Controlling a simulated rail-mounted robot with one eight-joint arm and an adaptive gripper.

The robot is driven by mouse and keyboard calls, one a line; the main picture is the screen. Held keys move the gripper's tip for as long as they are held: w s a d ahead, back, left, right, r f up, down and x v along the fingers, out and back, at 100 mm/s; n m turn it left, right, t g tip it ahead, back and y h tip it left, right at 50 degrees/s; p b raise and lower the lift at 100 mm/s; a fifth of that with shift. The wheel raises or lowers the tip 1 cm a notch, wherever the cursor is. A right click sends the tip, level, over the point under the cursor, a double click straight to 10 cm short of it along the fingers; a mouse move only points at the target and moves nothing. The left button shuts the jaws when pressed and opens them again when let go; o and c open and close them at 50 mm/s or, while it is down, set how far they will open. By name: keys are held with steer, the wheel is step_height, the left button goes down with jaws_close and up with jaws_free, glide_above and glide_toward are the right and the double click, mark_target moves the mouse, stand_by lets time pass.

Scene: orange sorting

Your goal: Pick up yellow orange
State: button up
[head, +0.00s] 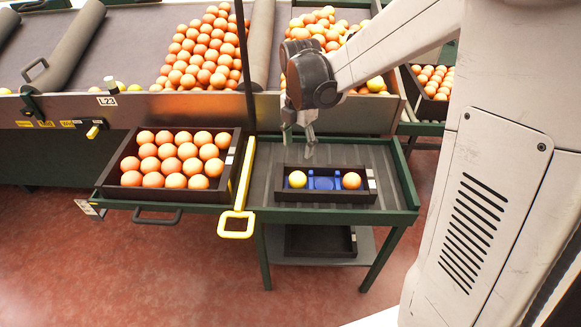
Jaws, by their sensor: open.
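A yellow orange (297,179) lies in the left part of a small dark tray (283,203) on the right-hand cart. My gripper (298,150) is open and empty. In the picture it appears just above the tray's back edge, above the yellow orange and apart from it. Other yellow oranges show in the sloped bins behind, such as one (375,84) at the right.
A dark crate (112,189) full of orange fruit stands at the left. A yellow handle (235,224) stands between it and the cart (400,213). Sloped bins of oranges (205,50) rise behind a grey front rail. The cart top around the small tray is clear.

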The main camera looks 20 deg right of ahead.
mark_target(298, 174)
step_height(298, 174, down, 14)
steer(key=b, duration=0.3)
steer(key=shift+r+b, duration=0.25)
steer(key=shift+b, duration=0.1)
steer(key=c, duration=0.8)
